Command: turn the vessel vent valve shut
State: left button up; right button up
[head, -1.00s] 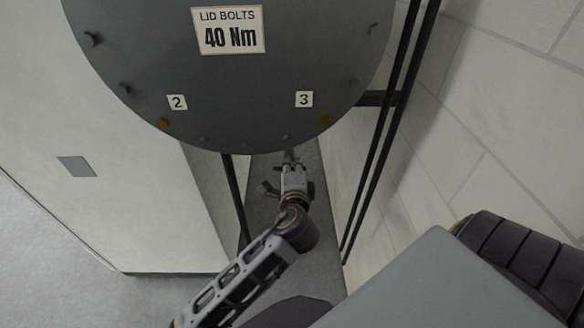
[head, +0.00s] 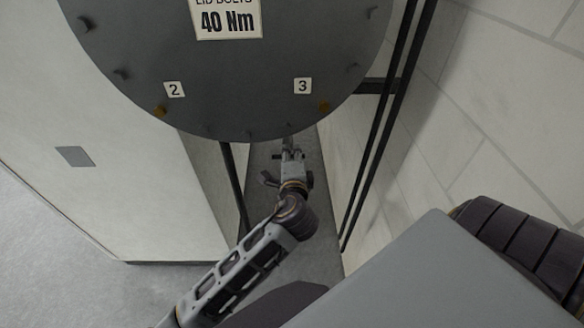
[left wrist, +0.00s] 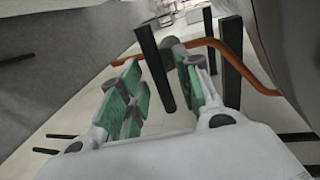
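The vessel (head: 225,75) shows as a large grey round lid in the head view. In the left wrist view a copper-coloured pipe (left wrist: 247,65) runs below it, with a dark round fitting on it. A black bar (left wrist: 155,68), which looks like the vent valve's lever, stands tilted at this fitting. My left gripper (head: 290,153) is under the vessel's lower edge in the head view. In the left wrist view its green-padded fingers (left wrist: 164,92) are apart, with the black bar between them and gaps visible beside it. The valve is hidden in the head view. My right gripper is not in view.
A pale cabinet (head: 95,190) stands left of the vessel. A light panelled wall (head: 490,100) is close on the right. Black stand legs (head: 233,185) rise near my left arm, and more show in the left wrist view (left wrist: 231,60). Only a narrow floor gap lies between them.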

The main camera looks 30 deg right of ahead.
pick_arm(q)
jog(key=v, duration=1.2)
dwell(0.9)
